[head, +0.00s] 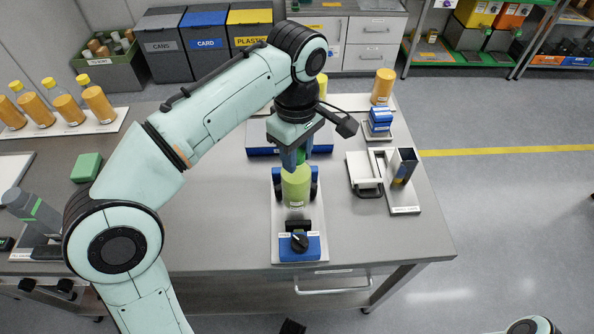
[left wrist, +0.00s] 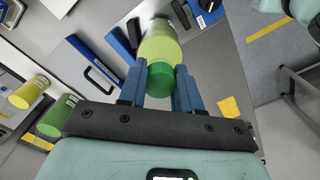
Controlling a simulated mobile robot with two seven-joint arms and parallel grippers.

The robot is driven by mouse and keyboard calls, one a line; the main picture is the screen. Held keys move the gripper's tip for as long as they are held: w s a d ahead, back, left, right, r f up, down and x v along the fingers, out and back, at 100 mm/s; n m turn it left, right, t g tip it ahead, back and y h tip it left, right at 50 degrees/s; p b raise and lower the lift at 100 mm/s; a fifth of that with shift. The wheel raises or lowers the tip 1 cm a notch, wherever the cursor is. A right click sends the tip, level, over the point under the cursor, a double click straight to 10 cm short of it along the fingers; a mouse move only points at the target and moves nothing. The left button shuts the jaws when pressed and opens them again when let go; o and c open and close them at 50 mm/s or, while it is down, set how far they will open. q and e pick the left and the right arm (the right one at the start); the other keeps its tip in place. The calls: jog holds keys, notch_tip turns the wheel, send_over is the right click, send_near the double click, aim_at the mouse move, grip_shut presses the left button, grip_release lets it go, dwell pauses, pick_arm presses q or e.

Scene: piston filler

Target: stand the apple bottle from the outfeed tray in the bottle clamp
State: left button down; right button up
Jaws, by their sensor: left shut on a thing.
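The apple bottle (head: 296,188) is pale green with a green cap and is upright in the head view. My left gripper (head: 296,158) points down and is shut on its top. In the left wrist view the bottle (left wrist: 160,46) shows with its green cap (left wrist: 159,76) between the blue fingers of the gripper (left wrist: 159,88). The bottle clamp (head: 300,246) has a blue front block with a black knob; its dark blue jaws lie on both sides of the bottle. I cannot tell whether the bottle's base touches the clamp. My right gripper is out of view.
A metal stand with a handle (head: 365,173) and an upright chute (head: 402,165) stand close on the right. The table front is mostly clear.

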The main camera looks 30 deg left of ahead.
pick_arm(q)
notch_tip(320, 180, down, 4)
jog(key=shift+f+b, duration=0.2)
jog(key=shift+b, duration=0.55)
jog(key=c, duration=0.8)
grip_release()
jog(key=shift+f, duration=0.1)
notch_tip(320, 180, up, 11)
jog(key=p, duration=0.4)
jog(key=shift+w, duration=0.1)
jog(key=shift+r+p, duration=0.45)
jog(key=shift+r, duration=0.2)
